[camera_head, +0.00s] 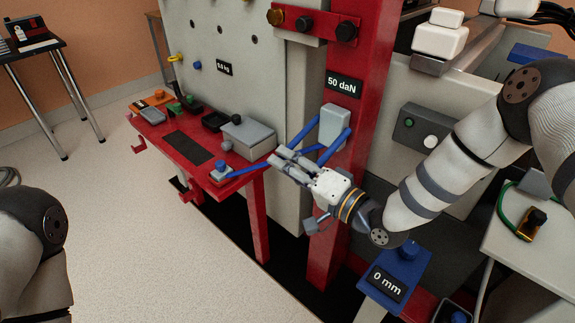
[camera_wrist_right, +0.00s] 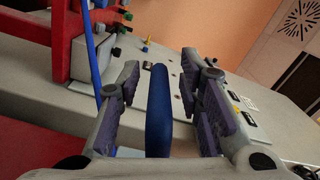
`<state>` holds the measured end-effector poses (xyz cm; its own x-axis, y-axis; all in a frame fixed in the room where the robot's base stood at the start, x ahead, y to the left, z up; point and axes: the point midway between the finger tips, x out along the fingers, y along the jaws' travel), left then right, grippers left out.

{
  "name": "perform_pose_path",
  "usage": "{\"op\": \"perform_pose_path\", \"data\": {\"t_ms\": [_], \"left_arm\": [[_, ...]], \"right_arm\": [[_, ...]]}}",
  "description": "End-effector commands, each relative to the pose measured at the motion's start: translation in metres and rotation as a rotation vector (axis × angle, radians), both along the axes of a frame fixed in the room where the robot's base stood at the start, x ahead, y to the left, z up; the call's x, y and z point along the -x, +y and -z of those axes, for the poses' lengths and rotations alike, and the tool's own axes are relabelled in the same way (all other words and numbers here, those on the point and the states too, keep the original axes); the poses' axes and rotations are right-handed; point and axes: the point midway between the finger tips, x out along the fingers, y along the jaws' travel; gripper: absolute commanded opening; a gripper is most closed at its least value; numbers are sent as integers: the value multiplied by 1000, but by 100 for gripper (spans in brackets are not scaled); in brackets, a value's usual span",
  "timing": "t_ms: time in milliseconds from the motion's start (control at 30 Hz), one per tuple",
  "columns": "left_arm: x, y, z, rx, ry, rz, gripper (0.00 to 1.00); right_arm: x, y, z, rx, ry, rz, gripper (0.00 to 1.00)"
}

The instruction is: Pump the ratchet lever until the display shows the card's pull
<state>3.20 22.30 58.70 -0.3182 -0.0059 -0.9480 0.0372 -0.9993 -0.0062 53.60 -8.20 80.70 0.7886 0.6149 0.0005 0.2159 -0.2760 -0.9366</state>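My right gripper (camera_head: 284,160) is in front of the red column (camera_head: 368,70), by several blue bars. In the right wrist view its fingers (camera_wrist_right: 163,100) stand apart on both sides of a blue handle (camera_wrist_right: 158,112), with gaps visible, so it is open around the bar. Which blue bar this is in the head view I cannot tell for sure; one blue bar (camera_head: 334,147) slants beside a grey box (camera_head: 333,124) on the column. A black display (camera_head: 343,84) above reads "50 daN". A small black label (camera_head: 224,67) on the grey panel is too small to read surely. My left gripper is out of view.
A red shelf (camera_head: 226,183) holds a grey box (camera_head: 248,136) and several small items. A grey box with a green button (camera_head: 422,129) is right of the column.

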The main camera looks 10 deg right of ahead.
Motion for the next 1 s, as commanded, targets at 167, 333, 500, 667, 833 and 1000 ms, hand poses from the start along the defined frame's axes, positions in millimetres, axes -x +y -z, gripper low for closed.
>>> {"op": "perform_pose_path", "data": {"t_ms": [167,333,500,667,833,1000], "left_arm": [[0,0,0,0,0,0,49],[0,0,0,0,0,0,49],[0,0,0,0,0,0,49],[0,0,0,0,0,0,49],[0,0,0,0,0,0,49],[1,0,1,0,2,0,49]], "right_arm": [[19,-16,1,0,5,2,33],[57,-46,1,0,4,3,33],[84,-66,0,0,1,1,33],[94,-74,-1,-1,-1,1,33],[95,-74,0,-1,-1,0,33],[91,-76,-2,90,-52,15,33]]}}
